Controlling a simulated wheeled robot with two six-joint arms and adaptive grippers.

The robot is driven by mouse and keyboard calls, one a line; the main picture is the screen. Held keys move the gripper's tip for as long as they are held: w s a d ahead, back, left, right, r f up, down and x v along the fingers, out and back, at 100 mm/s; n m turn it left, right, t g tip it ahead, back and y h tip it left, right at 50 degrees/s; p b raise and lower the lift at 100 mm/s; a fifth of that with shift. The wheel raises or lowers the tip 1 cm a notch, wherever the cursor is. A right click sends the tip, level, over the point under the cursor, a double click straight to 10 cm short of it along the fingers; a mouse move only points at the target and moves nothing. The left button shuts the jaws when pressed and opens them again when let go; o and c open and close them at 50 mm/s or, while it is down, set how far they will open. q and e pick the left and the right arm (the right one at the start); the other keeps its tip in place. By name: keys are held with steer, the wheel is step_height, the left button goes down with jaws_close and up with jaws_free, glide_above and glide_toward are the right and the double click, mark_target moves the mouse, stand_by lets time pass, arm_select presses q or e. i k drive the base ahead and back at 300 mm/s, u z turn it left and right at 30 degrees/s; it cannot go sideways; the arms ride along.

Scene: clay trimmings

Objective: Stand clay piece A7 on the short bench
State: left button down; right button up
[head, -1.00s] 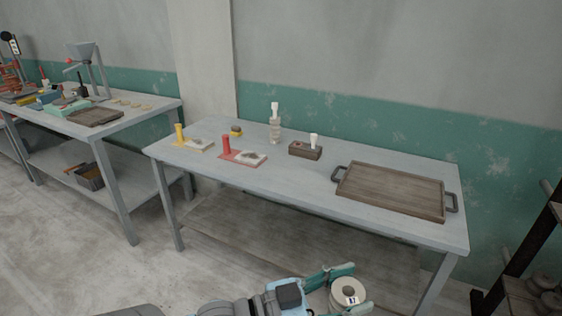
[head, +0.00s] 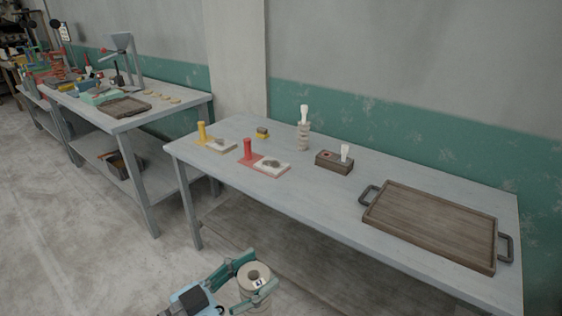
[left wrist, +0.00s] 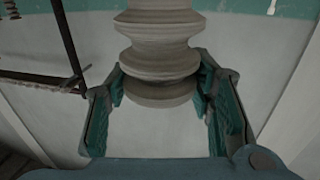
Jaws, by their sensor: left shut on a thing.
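My left gripper (head: 252,279) is shut on a beige ridged clay piece (head: 254,273) with a hole in its top and a small printed label, too small to read. I hold it upright in front of the nearer grey bench (head: 330,206), apart from it. In the left wrist view the clay piece (left wrist: 160,50) sits between the teal fingers (left wrist: 162,98), its ridged side showing. A second grey bench (head: 150,116) stands farther left. My right gripper is not in view.
On the nearer bench are a wooden tray (head: 432,225) at right, a small brown box (head: 334,162), a ridged beige stack (head: 303,137), and red (head: 249,152) and yellow (head: 202,134) stands. Its front middle is clear. The left bench holds a funnel stand (head: 123,42) and clutter.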

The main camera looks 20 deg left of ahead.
mark_target(311, 183)
steer(key=z, duration=0.05)
steer(key=i, duration=1)
steer(key=z, duration=0.5)
